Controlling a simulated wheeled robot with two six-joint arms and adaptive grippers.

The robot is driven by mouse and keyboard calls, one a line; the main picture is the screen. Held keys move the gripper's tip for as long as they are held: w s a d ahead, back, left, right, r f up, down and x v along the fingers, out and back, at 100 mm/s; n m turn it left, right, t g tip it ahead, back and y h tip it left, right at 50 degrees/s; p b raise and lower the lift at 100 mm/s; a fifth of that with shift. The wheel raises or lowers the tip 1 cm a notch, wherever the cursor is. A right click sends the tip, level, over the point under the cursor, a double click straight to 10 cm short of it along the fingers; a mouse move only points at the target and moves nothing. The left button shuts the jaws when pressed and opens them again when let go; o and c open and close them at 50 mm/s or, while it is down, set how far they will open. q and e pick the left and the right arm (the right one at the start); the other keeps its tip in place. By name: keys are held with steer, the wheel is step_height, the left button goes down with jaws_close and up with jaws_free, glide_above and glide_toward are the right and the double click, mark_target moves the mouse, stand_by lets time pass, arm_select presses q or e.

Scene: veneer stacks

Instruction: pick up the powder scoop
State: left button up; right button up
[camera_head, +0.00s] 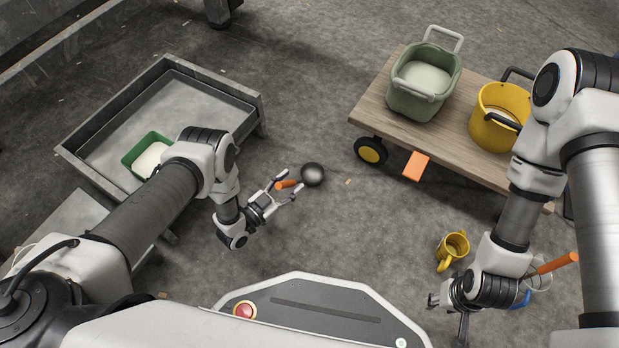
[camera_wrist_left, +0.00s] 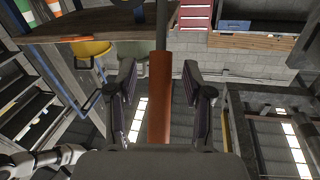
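The scoop has an orange handle (camera_head: 287,184) and a dark round bowl (camera_head: 313,174), in the middle of the head view. My left gripper (camera_head: 287,188) is around the handle, with its fingers spread to either side. In the left wrist view the handle (camera_wrist_left: 160,95) lies between the two fingers, with a gap on each side, so the gripper (camera_wrist_left: 165,90) is open. The bowl is mostly out of the wrist view. My right gripper (camera_head: 447,312) is at the lower right, its fingers apart and empty.
A wooden cart (camera_head: 390,98) carries a green bucket (camera_head: 408,104) and a yellow bucket (camera_head: 484,125). A yellow mug (camera_head: 452,247) is near my right gripper. Another orange handle (camera_head: 557,263) shows beside my right arm. A grey tray table (camera_head: 105,118) with a green box (camera_head: 131,157) stands left.

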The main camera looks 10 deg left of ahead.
arm_select(q)
jaws_close()
steer(key=shift+r, duration=0.1)
